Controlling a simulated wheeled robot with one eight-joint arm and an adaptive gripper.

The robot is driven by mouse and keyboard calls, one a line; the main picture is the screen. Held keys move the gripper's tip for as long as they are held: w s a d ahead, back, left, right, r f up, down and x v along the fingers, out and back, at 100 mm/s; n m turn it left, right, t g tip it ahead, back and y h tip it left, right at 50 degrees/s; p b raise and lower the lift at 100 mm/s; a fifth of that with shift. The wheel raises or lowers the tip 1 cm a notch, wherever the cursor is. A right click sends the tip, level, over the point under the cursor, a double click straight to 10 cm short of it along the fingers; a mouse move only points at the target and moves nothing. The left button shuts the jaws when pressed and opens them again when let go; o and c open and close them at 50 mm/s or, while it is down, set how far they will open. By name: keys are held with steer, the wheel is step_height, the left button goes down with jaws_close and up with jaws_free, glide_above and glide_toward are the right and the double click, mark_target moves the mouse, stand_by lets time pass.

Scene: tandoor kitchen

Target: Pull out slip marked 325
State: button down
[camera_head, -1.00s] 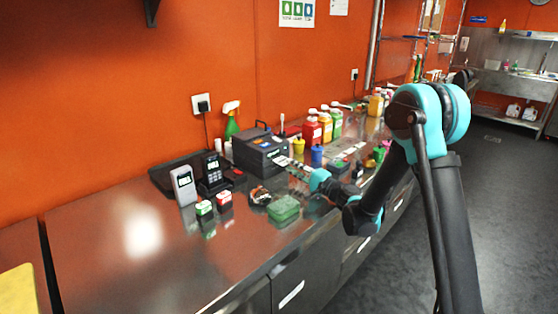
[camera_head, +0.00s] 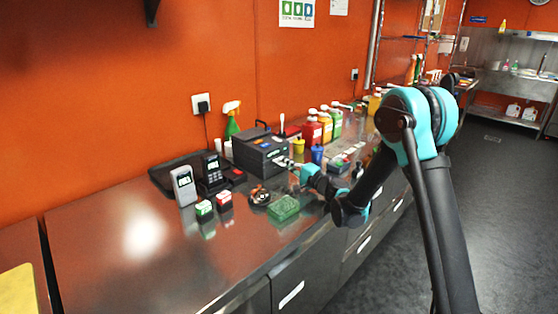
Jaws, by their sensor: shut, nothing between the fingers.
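A dark boxy printer-like device (camera_head: 258,150) stands on the steel counter against the orange wall. My gripper (camera_head: 287,163) is at its front right side, with the fingertips close to or touching its front face; at this size I cannot tell which. The gripper is shut and holds nothing. A small pale patch shows at the fingertips, and I cannot tell whether it is paper or part of the gripper. No slip and no number 325 can be read in this view.
A card terminal (camera_head: 212,173), a grey handset (camera_head: 184,186), small green and red boxes, a tape roll (camera_head: 259,196) and a green block (camera_head: 284,209) stand left and in front. Sauce bottles (camera_head: 326,127) stand behind. The counter's left part (camera_head: 120,235) is clear.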

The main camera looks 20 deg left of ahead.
steer(key=shift+d, duration=0.15)
steer(key=shift+v, duration=2.65)
steer(key=shift+s+d+r, duration=0.15)
steer(key=shift+d+r, duration=0.15)
steer(key=shift+r, duration=0.5)
steer(key=shift+s+d+r, duration=0.15)
steer(key=shift+d+r, duration=0.15)
steer(key=shift+r, duration=0.5)
steer(key=shift+s+d+r, duration=0.1)
steer(key=shift+d+r, duration=0.15)
steer(key=shift+r, duration=0.55)
steer(key=shift+w, duration=0.1)
